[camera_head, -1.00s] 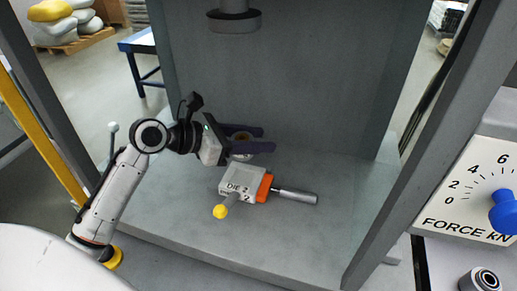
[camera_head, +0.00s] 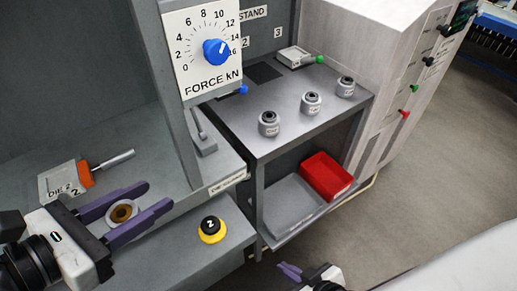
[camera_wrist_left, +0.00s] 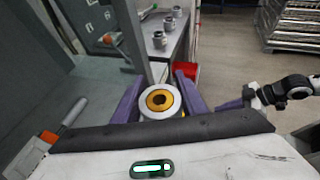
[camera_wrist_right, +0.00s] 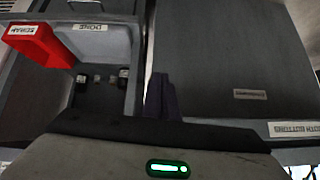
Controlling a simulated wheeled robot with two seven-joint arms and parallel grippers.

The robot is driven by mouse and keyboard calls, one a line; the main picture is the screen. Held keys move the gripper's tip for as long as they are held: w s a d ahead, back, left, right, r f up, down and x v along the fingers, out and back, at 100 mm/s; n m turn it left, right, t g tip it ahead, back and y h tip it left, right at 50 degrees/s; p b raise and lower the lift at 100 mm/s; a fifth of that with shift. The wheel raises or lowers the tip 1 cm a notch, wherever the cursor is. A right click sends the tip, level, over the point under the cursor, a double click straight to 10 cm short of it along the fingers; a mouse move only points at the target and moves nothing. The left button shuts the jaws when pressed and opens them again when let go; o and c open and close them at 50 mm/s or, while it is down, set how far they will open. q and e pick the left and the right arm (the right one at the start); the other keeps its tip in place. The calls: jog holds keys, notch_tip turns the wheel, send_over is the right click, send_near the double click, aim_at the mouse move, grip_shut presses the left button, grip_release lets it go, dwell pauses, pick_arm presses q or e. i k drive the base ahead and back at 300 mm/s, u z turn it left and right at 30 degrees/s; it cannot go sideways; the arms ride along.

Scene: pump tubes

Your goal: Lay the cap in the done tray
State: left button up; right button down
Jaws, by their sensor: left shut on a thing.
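The cap (camera_head: 122,212), a pale round piece with a brown-gold centre, sits between the two purple fingers of my left gripper (camera_head: 125,206). The left gripper is shut on it, near the front edge of the press bed. The cap also shows in the left wrist view (camera_wrist_left: 160,101). The done tray (camera_head: 281,211) is a grey tray low on the stand's lower shelf, right of the cap. Its DONE label shows in the right wrist view (camera_wrist_right: 88,27). My right gripper (camera_head: 289,271) is shut and empty, in front of the shelf; its fingers lie together in its wrist view (camera_wrist_right: 161,98).
A red scrap bin (camera_head: 327,176) stands beside the done tray. Several grey cylindrical pieces (camera_head: 311,103) stand on the stand's top. The die (camera_head: 62,181) lies on the press bed. A yellow-based button (camera_head: 212,230) and the force dial panel (camera_head: 205,50) are nearby.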

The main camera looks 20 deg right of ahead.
aim_at(291, 202)
jog(key=k, duration=0.55)
jog(key=z, duration=2.25)
jog(key=i, duration=1.65)
jog(key=u, duration=1.65)
